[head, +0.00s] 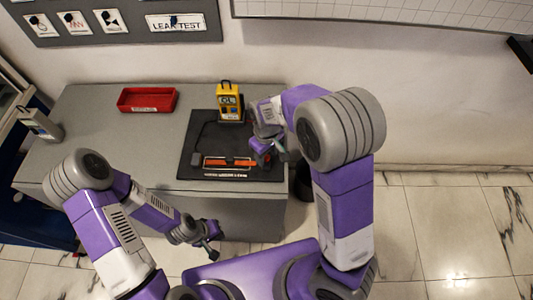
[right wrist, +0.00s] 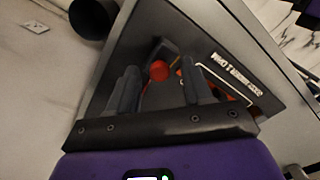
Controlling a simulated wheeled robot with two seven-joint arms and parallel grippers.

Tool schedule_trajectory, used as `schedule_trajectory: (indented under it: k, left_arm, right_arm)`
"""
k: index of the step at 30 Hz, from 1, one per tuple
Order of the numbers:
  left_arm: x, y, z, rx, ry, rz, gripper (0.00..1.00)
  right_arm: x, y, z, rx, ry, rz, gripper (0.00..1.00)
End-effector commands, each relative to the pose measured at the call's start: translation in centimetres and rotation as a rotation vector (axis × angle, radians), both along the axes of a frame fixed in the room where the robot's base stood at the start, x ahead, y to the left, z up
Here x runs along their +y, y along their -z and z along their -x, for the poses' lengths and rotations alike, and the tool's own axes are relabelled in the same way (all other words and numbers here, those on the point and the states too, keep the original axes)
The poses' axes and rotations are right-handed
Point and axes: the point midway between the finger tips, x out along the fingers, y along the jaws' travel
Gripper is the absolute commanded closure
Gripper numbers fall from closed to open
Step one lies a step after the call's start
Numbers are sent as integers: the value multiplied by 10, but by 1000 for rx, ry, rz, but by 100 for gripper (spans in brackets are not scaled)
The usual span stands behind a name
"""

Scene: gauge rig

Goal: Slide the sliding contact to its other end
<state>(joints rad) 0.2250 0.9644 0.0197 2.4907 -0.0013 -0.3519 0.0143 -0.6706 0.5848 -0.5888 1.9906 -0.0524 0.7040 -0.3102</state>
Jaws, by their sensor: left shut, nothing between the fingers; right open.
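The slide rig lies on a black mat (head: 205,130) on the bench, with a long orange strip (head: 228,163) running left to right. A red knob with dark parts (head: 265,160) is at the strip's right end, and I take it for the sliding contact. In the right wrist view the round red knob (right wrist: 159,71) shows beyond and between the fingertips. My right gripper (right wrist: 160,80) is open; in the head view its fingers (head: 276,151) are beside the rig's right end. I cannot tell if they touch it. My left gripper (head: 212,250) is shut and empty, in front of the bench.
A yellow gauge (head: 230,102) stands at the mat's back edge. A red tray (head: 147,99) is at the back left of the grey bench (head: 85,120), and a grey device (head: 40,124) at its left edge. The bench between tray and mat is clear.

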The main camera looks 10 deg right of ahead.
Motion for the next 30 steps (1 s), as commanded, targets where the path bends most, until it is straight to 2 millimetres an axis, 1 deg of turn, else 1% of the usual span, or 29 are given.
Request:
schedule_trajectory:
  k: [4, 5, 12, 14, 15, 23, 26, 30]
  left_arm:
    - [0, 0, 0, 0, 0, 0, 100]
    - [0, 0, 0, 0, 0, 0, 100]
    - [0, 0, 0, 0, 0, 0, 100]
    - [0, 0, 0, 0, 0, 0, 100]
    - [0, 0, 0, 0, 0, 0, 100]
    - [0, -1, 0, 0, 0, 0, 100]
    - [0, -4, 0, 0, 0, 0, 100]
    - [0, -10, 0, 0, 0, 0, 100]
  right_arm:
    - [0, 0, 0, 0, 0, 0, 50]
    - [0, 0, 0, 0, 0, 0, 51]
    - [0, 0, 0, 0, 0, 0, 88]
    - [0, 0, 0, 0, 0, 0, 97]
    - [0, 0, 0, 0, 0, 0, 100]
    - [1, -1, -1, 0, -1, 0, 100]
    - [10, -1, -3, -1, -4, 2, 100]
    - [32, -2, -10, -2, -4, 1, 100]
